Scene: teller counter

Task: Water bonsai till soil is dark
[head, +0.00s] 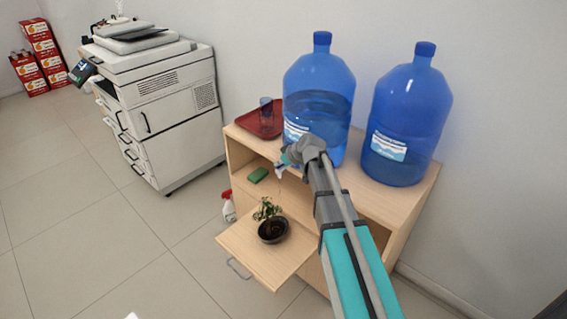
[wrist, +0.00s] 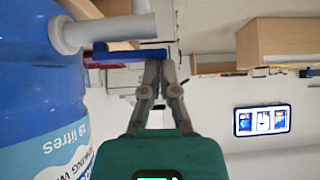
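The bonsai (head: 267,209) stands upright in a dark round pot (head: 272,231) on the pulled-out wooden board (head: 244,243). Its soil is too small to judge for colour. My gripper (head: 287,163) is beside the left blue water bottle (head: 320,79), above and behind the bonsai. In the wrist view, the fingers (wrist: 160,66) come together at the tips and look shut. The tips are at a blue lever (wrist: 130,53) beside a white tap spout (wrist: 105,33) by the bottle (wrist: 38,95). I cannot see the lever held between them.
A red tray (head: 245,123) with a clear glass (head: 266,110) sits on the cabinet, left of the bottle. A second bottle (head: 408,115) stands to the right. A green sponge (head: 257,175) lies on the shelf. A spray bottle (head: 228,206) stands by the cabinet. A printer (head: 160,100) is left.

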